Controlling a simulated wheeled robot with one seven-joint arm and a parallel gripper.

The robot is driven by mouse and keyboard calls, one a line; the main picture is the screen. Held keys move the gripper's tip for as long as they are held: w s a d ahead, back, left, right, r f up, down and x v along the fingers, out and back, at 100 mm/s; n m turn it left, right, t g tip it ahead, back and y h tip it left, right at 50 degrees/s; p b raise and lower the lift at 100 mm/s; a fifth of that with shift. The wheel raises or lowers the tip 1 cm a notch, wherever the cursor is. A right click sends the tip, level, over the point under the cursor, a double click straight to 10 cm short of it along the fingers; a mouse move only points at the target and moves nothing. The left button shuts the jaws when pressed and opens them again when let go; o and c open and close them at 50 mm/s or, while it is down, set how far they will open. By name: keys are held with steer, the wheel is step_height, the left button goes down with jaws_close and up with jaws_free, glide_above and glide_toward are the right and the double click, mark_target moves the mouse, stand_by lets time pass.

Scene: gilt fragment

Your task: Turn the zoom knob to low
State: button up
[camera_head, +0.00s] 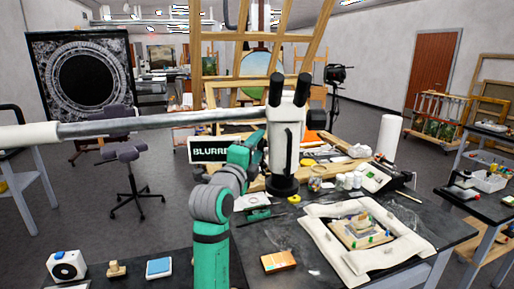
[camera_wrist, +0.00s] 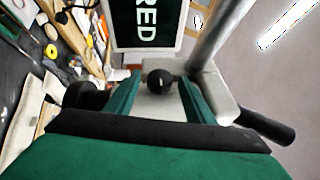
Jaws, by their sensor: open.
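The white microscope (camera_head: 284,141) with two black eyepieces stands on the bench in the head view. My gripper (camera_head: 258,138) is at its left side, with the fingertips hard to make out there. In the wrist view my gripper (camera_wrist: 159,79) is open, its two green fingers apart. A round black knob (camera_wrist: 160,84), which looks like the zoom knob, sits on the white microscope body between the fingers, with space visible on both sides. Its setting cannot be read. The knob is not distinguishable in the head view. A small screen (camera_head: 209,151) reads "BLURRE…", partly covered by my arm.
A metal boom (camera_head: 160,124) runs left from the microscope. A padded frame with a gilt fragment (camera_head: 362,229) lies on the bench at right. Jars (camera_head: 347,181), a paper roll (camera_head: 388,138) and an orange box (camera_head: 278,261) are nearby.

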steer(key=shift+w, duration=0.1)
steer(key=c, duration=1.1)
steer(key=shift+o, duration=0.2)
